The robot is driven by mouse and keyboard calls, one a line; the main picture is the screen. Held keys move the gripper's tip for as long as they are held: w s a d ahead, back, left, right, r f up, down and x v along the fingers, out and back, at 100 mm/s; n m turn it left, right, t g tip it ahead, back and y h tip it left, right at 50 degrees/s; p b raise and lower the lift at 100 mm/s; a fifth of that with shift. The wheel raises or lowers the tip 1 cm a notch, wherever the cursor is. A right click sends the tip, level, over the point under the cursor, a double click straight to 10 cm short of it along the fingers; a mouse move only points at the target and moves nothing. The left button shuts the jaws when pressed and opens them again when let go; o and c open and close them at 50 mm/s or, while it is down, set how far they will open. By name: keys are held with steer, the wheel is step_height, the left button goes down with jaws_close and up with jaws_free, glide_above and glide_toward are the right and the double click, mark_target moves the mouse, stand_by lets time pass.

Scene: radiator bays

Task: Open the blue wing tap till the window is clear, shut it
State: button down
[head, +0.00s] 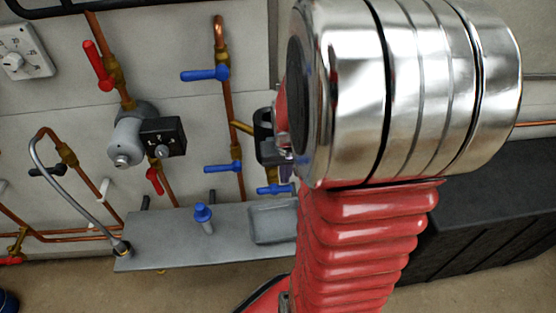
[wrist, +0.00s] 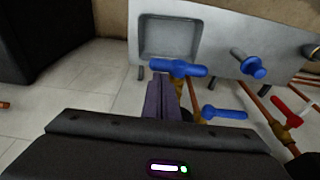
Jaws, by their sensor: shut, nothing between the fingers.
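The blue wing tap (head: 275,189) is low on the right copper pipework in the head view, partly beside my arm. In the wrist view the wing tap (wrist: 178,68) lies across the pipe, just beyond the fingertips. My gripper (wrist: 163,84) is shut and empty, its purple fingers together close to the wing tap. I cannot tell whether they touch it. In the head view my arm hides most of the gripper (head: 286,172). A black-framed fitting (head: 264,132) sits above the tap, partly hidden. I cannot make out a clear window in it.
Blue lever taps (head: 205,73) and (head: 222,167) sit on the pipe to the left. A grey shelf (head: 160,241) with a recessed tray and a standing blue-topped piece (head: 203,215) lies below. Red valves (head: 98,66) and a grey pump (head: 128,138) are further left. A dark box (head: 495,205) stands right.

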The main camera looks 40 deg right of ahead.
steer(key=shift+w+f, duration=0.1)
steer(key=shift+f, duration=0.45)
steer(key=shift+d, duration=0.3)
steer(key=shift+a, duration=0.15)
